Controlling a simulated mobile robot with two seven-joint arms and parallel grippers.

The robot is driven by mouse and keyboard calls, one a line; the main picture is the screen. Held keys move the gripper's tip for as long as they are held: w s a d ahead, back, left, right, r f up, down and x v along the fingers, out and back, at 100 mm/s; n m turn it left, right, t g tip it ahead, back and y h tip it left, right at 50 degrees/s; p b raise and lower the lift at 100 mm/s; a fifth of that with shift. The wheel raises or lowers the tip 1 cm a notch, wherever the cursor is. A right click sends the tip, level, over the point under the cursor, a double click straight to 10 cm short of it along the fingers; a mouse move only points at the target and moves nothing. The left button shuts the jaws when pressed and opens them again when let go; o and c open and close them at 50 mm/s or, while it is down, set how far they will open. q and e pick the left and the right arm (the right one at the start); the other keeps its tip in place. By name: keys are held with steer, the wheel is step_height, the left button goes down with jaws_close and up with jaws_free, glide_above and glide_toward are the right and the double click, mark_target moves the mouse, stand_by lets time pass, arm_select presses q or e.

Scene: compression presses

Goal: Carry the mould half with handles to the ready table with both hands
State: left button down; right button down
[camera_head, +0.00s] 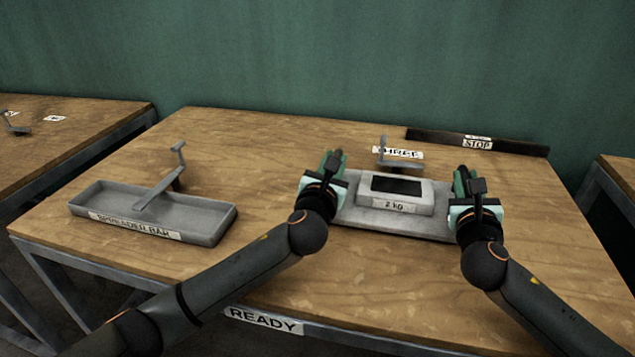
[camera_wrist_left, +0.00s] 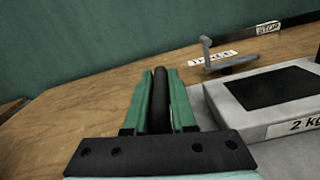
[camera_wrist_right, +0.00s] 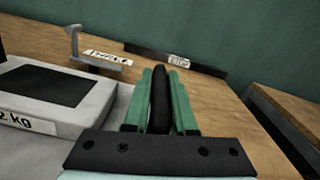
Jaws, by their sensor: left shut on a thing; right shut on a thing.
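The mould half (camera_head: 421,218) is a grey plate with a raised block labelled 2 KG and a dark recessed top. It lies over the wooden table (camera_head: 270,150) that carries the READY label (camera_head: 263,320); I cannot tell if it touches the top. My left gripper (camera_head: 332,168) is shut on the dark handle (camera_wrist_left: 161,98) at its left end. My right gripper (camera_head: 467,185) is shut on the dark handle (camera_wrist_right: 159,98) at its right end. The block also shows in the left wrist view (camera_wrist_left: 262,117) and the right wrist view (camera_wrist_right: 50,110).
A grey tray labelled SPREADER BAR (camera_head: 208,228) stands at the left with a bent metal piece (camera_head: 160,185). A small metal bracket (camera_head: 384,158) and a label stand behind the mould half. A dark STOP bar (camera_head: 520,146) lies along the back right edge. Other tables flank this one.

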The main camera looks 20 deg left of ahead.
arm_select(q)
steer(key=c, duration=1.1)
jaws_free()
steer(key=shift+a, duration=0.35)
arm_select(e)
steer(key=c, duration=1.1)
jaws_free()
steer(key=shift+d, duration=0.4)
arm_select(q)
steer(key=o, duration=0.3)
steer(key=shift+d, duration=0.1)
arm_select(e)
steer(key=o, duration=0.3)
steer(key=shift+a, duration=0.1)
arm_select(q)
steer(key=shift+o, duration=0.3)
steer(key=shift+d, duration=0.1)
arm_select(e)
steer(key=shift+o, duration=0.3)
steer(key=shift+a, duration=0.1)
arm_select(q)
steer(key=shift+s+d, duration=0.1)
arm_select(e)
steer(key=shift+a, duration=0.1)
arm_select(q)
steer(key=s, duration=1.1)
steer(key=shift+s, duration=0.4)
arm_select(e)
steer(key=shift+s, duration=0.1)
steer(key=s, duration=1.2)
